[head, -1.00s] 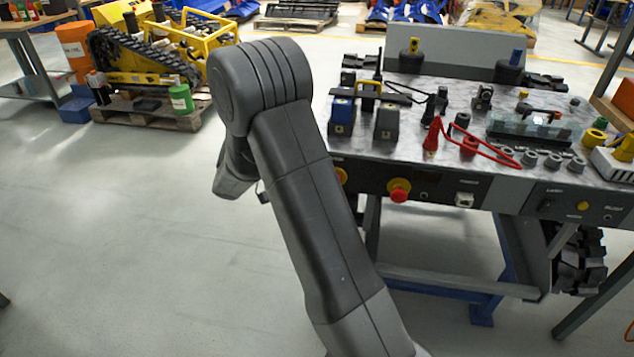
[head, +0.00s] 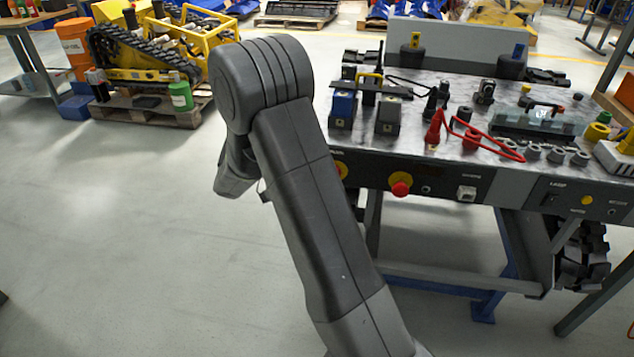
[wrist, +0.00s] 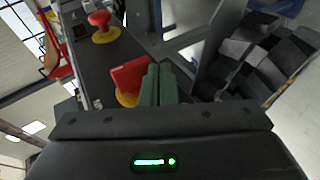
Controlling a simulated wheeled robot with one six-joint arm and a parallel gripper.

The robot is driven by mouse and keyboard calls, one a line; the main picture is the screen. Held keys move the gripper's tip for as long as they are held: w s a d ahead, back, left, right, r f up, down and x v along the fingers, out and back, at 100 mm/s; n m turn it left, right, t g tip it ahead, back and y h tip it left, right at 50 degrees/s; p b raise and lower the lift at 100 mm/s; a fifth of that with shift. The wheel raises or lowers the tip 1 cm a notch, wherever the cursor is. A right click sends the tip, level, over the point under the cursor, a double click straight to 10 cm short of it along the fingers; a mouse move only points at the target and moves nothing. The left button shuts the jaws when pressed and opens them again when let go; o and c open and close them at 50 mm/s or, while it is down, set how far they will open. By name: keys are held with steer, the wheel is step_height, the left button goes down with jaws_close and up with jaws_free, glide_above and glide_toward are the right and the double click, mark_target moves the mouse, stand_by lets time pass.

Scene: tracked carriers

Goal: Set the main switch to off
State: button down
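The main switch shows in the wrist view as a red handle (wrist: 128,77) on a yellow plate, on the dark front panel of the bench. In the head view only a yellow edge of its plate (head: 342,170) shows, the rest hidden behind my arm. My gripper (wrist: 160,84) shows in the wrist view as two green fingers side by side with no clear gap, so it looks shut and empty. The fingers are just right of the red handle; I cannot tell whether they touch it. In the head view my arm hides the fingers.
A red mushroom button on a yellow plate (head: 401,185) is on the same panel, right of the switch; it also shows in the wrist view (wrist: 101,20). Blocks, red cable and connectors crowd the bench top (head: 420,150). The floor left of my arm is clear.

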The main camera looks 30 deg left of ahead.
steer(key=shift+d, duration=0.15)
steer(key=shift+w+d+r, duration=0.1)
steer(key=shift+d+r, duration=0.1)
steer(key=shift+d, duration=0.15)
steer(key=p+v, duration=0.2)
steer(key=v, duration=1.2)
steer(key=shift+a+f, duration=0.2)
steer(key=b+x, duration=0.1)
steer(key=x, duration=1.1)
steer(key=shift+d+r+b, duration=0.2)
steer(key=shift+d+b, duration=0.15)
